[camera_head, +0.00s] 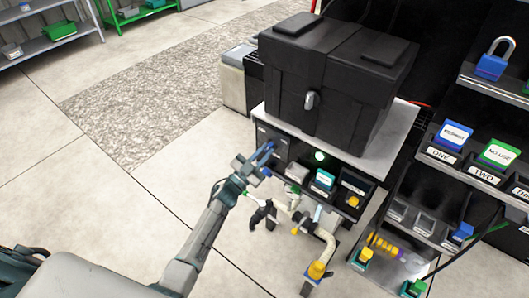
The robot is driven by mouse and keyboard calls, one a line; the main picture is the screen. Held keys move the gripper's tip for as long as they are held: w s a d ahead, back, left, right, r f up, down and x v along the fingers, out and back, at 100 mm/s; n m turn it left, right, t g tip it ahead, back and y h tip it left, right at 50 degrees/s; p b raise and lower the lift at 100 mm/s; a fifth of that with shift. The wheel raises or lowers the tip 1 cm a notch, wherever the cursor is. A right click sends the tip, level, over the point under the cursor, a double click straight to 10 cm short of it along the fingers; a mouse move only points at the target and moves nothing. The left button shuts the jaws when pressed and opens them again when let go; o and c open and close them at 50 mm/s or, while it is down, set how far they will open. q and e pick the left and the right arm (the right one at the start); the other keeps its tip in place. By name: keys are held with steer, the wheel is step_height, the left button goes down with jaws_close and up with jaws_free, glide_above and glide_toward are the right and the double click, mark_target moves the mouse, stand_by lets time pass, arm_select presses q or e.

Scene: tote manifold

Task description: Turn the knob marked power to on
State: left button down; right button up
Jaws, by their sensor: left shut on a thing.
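My left gripper (262,158) reaches in from the lower left to a dark grey panel (270,136) on the bench front, below the large black case. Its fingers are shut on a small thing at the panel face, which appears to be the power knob. The knob is mostly hidden by the fingers. Its marking and position cannot be read. My right gripper is not in view.
A black case (335,80) stands on the light bench top (400,125). Pale pipes with a yellow fitting (317,269) stand below the panel. Floor at left is clear.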

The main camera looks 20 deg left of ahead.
arm_select(q)
steer(key=m, duration=0.2)
steer(key=m+g+h, duration=0.1)
steer(key=m, duration=0.2)
steer(key=shift+a+g+h+p, duration=0.1)
steer(key=shift+g+h+p, duration=0.2)
steer(key=shift+p, duration=0.05)
steer(key=shift+m+g, duration=0.5)
steer(key=shift+m, duration=0.6)
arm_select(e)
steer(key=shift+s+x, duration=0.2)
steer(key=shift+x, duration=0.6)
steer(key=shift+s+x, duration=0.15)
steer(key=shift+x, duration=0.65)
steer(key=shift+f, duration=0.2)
arm_select(q)
steer(key=shift+h, duration=0.3)
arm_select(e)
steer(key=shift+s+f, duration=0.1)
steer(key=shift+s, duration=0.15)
arm_select(q)
steer(key=c, duration=1.4)
jaws_free()
steer(key=shift+c, duration=0.2)
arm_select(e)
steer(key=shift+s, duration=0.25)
